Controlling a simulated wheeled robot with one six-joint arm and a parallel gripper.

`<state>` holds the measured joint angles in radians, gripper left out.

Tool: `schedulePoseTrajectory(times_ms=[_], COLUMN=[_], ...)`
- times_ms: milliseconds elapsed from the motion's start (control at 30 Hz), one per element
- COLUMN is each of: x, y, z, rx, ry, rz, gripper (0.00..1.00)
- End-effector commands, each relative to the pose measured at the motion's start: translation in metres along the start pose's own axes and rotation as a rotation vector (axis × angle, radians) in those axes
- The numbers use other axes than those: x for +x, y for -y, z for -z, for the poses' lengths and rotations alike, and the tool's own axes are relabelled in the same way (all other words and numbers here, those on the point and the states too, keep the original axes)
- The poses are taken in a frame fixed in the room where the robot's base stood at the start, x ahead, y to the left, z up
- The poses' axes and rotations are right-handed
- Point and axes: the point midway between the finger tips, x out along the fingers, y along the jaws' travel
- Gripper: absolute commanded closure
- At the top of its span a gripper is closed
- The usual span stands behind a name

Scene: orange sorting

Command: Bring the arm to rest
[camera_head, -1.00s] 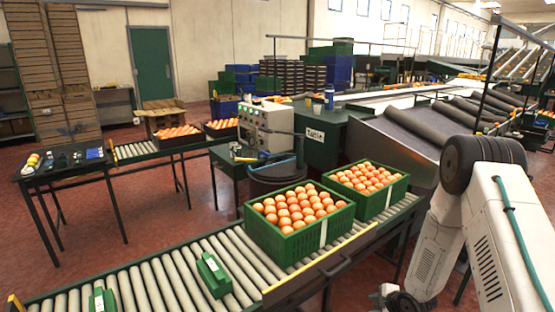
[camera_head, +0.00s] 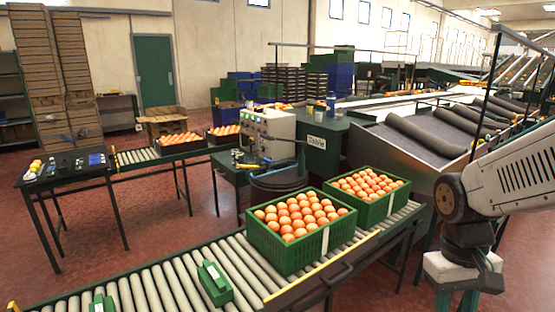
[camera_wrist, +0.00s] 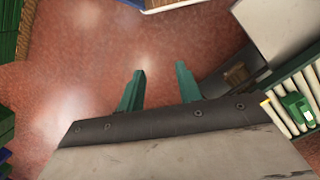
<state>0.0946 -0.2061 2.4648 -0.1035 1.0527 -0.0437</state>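My arm shows at the right of the head view, bent, with its wrist hanging down beside the roller conveyor. My gripper (camera_wrist: 160,78) shows two green fingers standing apart in the wrist view, with bare red floor between and beyond them. It is open and empty.
A roller conveyor (camera_head: 150,284) carries two green crates of oranges, a nearer one (camera_head: 285,254) and a farther one (camera_head: 380,208). A dark table (camera_head: 45,178) with small items stands at left. Sorting machinery (camera_head: 410,160) stands behind my arm. Red floor is open at left.

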Motion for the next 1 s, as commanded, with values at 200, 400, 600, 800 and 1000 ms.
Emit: schedulePoseTrajectory(times_ms=[200, 400, 600, 800, 1000], x=[-0.041, -0.064, -0.077, -0.079, -0.079], y=[0.026, 0.037, 0.037, 0.038, 0.038], z=[-0.068, -0.096, -0.104, -0.104, -0.104], rx=[0.056, 0.035, 0.02, 0.014, 0.014], ry=[-0.054, -0.2, -0.285, -0.29, -0.29], rz=[0.057, 0.074, 0.071, 0.07, 0.07], gripper=[0.65, 0.65, 0.65, 0.65, 0.65])
